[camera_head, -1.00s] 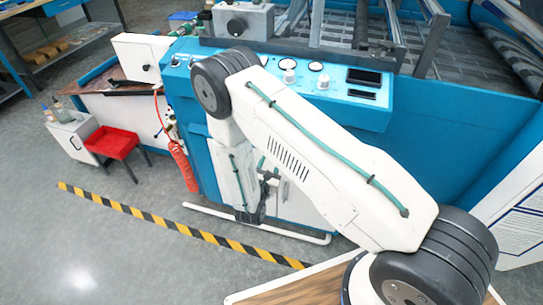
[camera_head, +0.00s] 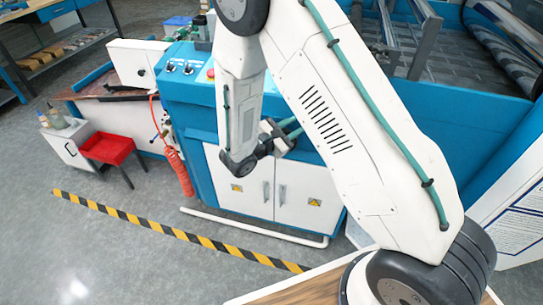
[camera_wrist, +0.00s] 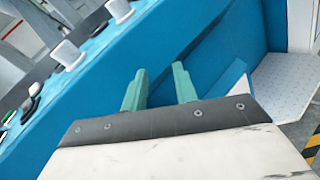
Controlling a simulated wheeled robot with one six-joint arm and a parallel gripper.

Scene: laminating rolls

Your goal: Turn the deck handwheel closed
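I cannot make out the deck handwheel for certain in either view; my arm covers part of the machine's deck. My gripper (camera_head: 297,128) hangs in front of the blue machine (camera_head: 185,95), just below its control panel in the head view. In the wrist view its two green fingers (camera_wrist: 160,87) stand apart with nothing between them. The blue front face of the machine lies beyond the fingertips. White knobs (camera_wrist: 68,53) on the control panel show at the upper left of the wrist view, apart from the fingers.
White cabinet doors (camera_head: 280,190) with a white rail below stand under my gripper. A coiled red hose (camera_head: 178,172) hangs at the machine's left corner. Yellow-black tape (camera_head: 170,230) marks the open floor in front.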

